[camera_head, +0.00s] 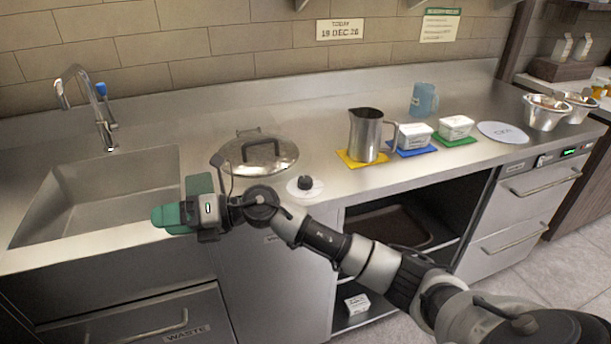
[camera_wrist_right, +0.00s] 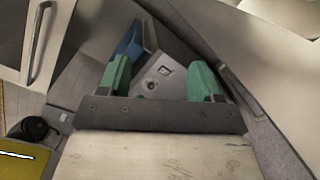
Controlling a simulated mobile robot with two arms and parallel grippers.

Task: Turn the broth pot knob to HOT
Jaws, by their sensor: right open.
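The broth pot (camera_head: 284,157) has a shiny lid with a dark handle and sits in the counter right of the sink. A black knob (camera_head: 305,183) on a round white dial (camera_head: 294,191) is at the counter's front edge, right of the pot. The dial's marks are too small to read. My right gripper (camera_head: 181,202) has green fingers and is open and empty. It is left of the knob and apart from it, by the sink's front right corner. Its spread fingers show in the right wrist view (camera_wrist_right: 158,80). My left gripper is out of view.
The sink (camera_head: 95,190) and its tap (camera_head: 103,115) are at the left. A metal pitcher (camera_head: 364,135) on a yellow mat and two white tubs (camera_head: 414,135) (camera_head: 456,126) stand right of the knob. Below, an open shelf holds a brown tray (camera_head: 400,228).

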